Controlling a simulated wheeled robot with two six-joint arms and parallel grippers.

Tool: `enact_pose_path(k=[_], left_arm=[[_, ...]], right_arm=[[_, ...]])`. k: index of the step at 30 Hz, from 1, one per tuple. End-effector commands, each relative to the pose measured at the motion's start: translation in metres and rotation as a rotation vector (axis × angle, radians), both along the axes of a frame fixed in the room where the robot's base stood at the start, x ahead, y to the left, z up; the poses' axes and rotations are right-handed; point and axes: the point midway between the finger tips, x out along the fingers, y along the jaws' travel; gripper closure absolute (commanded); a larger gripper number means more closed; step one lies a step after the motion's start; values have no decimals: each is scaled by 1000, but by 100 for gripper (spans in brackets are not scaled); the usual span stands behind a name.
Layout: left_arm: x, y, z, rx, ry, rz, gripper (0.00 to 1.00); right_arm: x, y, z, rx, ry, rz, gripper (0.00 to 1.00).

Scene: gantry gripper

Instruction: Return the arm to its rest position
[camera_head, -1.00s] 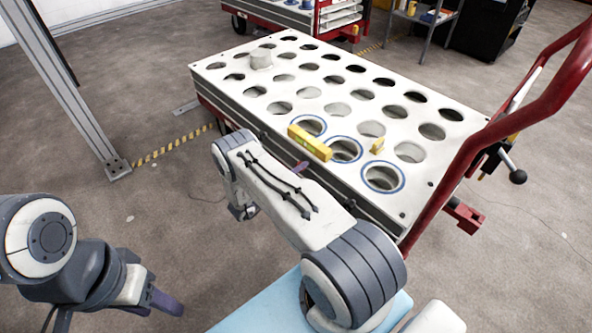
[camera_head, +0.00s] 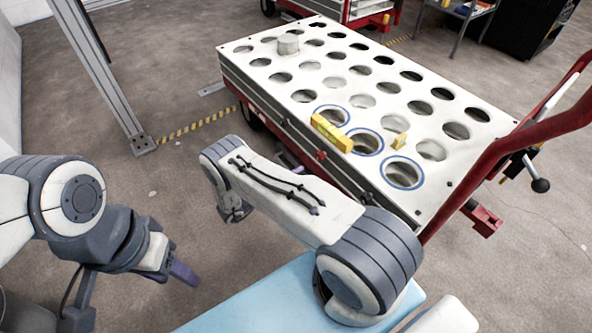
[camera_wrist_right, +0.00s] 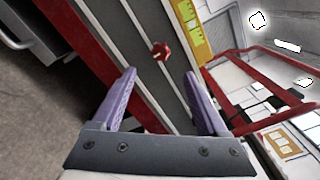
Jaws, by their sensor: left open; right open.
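My right arm (camera_head: 290,205) reaches across the front of the head view toward the cart, its wrist bent down beside the cart's near side. In the right wrist view my right gripper (camera_wrist_right: 160,74) is open, with two purple fingers apart and nothing between them. The cart's side and a red knob (camera_wrist_right: 160,51) show beyond the fingers. My left gripper (camera_head: 183,272) hangs low at the left of the head view, over the floor and clear of the cart. It is open; only part of its purple fingers shows.
The cart's white top (camera_head: 395,85) has rows of round holes, several ringed blue. A yellow level (camera_head: 331,132), a small yellow block (camera_head: 401,140) and a grey cylinder (camera_head: 288,44) are on it. A red handle (camera_head: 500,150) rises at right. A metal post (camera_head: 105,75) stands at left.

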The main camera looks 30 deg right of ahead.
Motion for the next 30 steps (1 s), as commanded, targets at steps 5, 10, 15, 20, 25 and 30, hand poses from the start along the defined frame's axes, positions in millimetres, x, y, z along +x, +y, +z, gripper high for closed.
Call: enact_pose_path(k=[5, 10, 15, 20, 25, 30], left_arm=[[0, 0, 0, 0, 0, 0, 50], [0, 0, 0, 0, 0, 0, 50], [0, 0, 0, 0, 0, 0, 50], [0, 0, 0, 0, 0, 0, 50], [0, 0, 0, 0, 0, 0, 50], [0, 0, 0, 0, 0, 0, 50]], right_arm=[[0, 0, 0, 0, 0, 0, 24], [0, 0, 0, 0, 0, 0, 24], [17, 0, 7, 37, 35, 42, 24], [81, 8, 38, 164, 222, 257, 24], [144, 38, 88, 237, 558, 641, 24], [159, 82, 143, 160, 928, 1053, 24]])
